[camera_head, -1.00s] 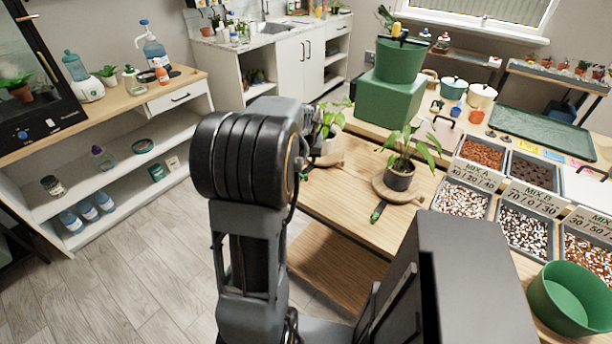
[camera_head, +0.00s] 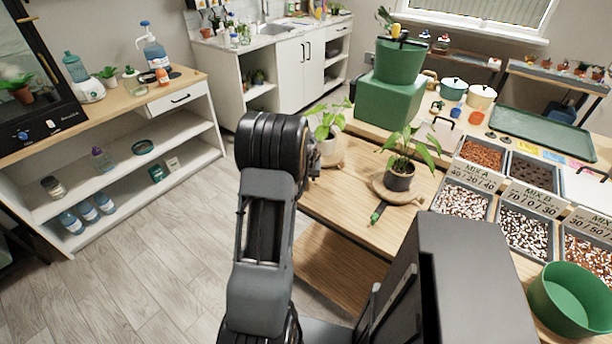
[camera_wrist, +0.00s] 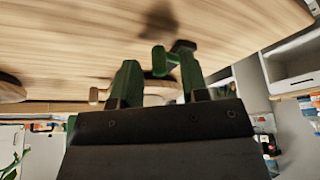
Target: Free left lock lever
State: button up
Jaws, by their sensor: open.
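Two potted plants stand on round wooden turntables on the bench. The left turntable (camera_head: 331,160) is partly behind my arm, and I cannot make out its lock lever in the head view. A dark green lever (camera_head: 377,214) sticks out at the front of the right turntable (camera_head: 408,196). In the wrist view my gripper (camera_wrist: 157,60) is open, its green fingers apart close to the wooden bench top (camera_wrist: 70,45). A small green block with a dark piece shows by the right finger; I cannot tell whether it is the left lever or touches it.
A green box (camera_head: 388,103) carrying a green pot (camera_head: 400,62) stands behind the plants. Mix bins (camera_head: 465,200) and a green bowl (camera_head: 572,300) are at the right. A white shelf unit (camera_head: 120,165) stands left, with open floor between.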

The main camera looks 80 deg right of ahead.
jog(key=shift+f, duration=0.1)
grip_shut()
jog(key=shift+s+d+f+n+t+b, duration=0.25)
jog(key=shift+n+b, duration=0.55)
jog(key=shift+b, duration=0.4)
jog(key=shift+d+r+n+t+b, duration=0.15)
jog(key=shift+r+n+t+b, duration=0.1)
jog(key=shift+n+b, duration=0.3)
grip_release()
jog(key=v, duration=1.3)
jog(key=shift+r+p, duration=0.3)
jog(key=shift+r, duration=0.15)
